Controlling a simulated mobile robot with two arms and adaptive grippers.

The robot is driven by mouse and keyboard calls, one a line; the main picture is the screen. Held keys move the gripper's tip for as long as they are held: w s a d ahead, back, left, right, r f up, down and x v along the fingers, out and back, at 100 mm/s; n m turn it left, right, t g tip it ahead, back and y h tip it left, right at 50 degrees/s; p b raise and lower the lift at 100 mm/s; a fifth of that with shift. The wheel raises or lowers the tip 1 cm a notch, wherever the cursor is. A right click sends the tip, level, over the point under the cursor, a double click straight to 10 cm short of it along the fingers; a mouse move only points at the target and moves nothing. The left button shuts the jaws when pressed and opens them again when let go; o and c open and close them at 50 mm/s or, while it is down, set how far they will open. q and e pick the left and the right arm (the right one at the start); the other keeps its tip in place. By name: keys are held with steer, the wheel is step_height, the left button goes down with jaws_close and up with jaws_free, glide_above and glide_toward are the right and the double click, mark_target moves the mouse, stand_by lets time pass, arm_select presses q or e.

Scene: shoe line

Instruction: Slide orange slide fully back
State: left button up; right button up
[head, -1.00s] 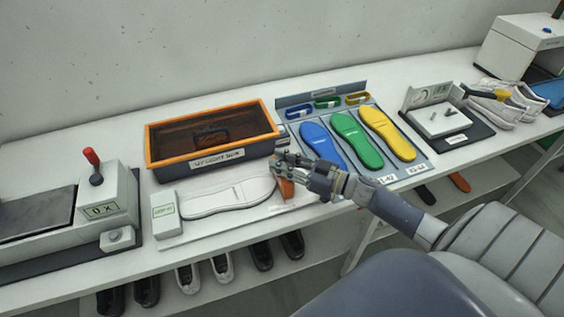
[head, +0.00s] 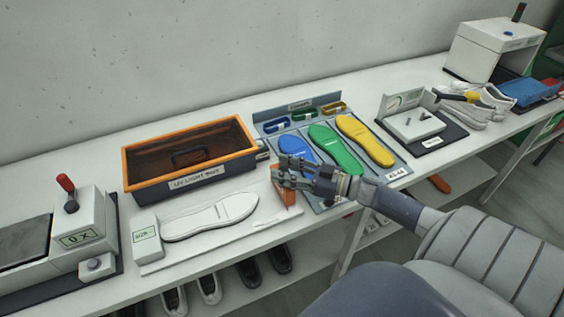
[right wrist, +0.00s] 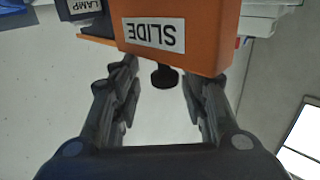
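The orange slide (head: 287,197) stands at the right end of the white measuring base, beside the white sole (head: 210,217) and a gap away from its toe. In the right wrist view the slide (right wrist: 205,55) fills the top middle, with an upside-down SLIDE label and a small black knob (right wrist: 165,76) under it. My right gripper (head: 284,172) is at the slide, its fingers partly hiding it. In the wrist view the gripper's fingers (right wrist: 160,92) are apart, either side of the knob; contact is unclear. My left gripper is out of view.
The white base (head: 195,250) carries a size display (head: 146,238) at its left. An orange-rimmed box (head: 190,177) stands behind. Blue, green and yellow insoles (head: 335,148) lie in a rack beyond my gripper. A machine with a red-knobbed lever (head: 80,218) stands far left.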

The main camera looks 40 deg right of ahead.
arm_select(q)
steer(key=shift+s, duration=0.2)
arm_select(e)
steer(key=shift+s+d, duration=0.15)
steer(key=shift+s, duration=0.2)
steer(key=v, duration=1.1)
steer(key=shift+d, duration=0.2)
steer(key=shift+s, duration=0.15)
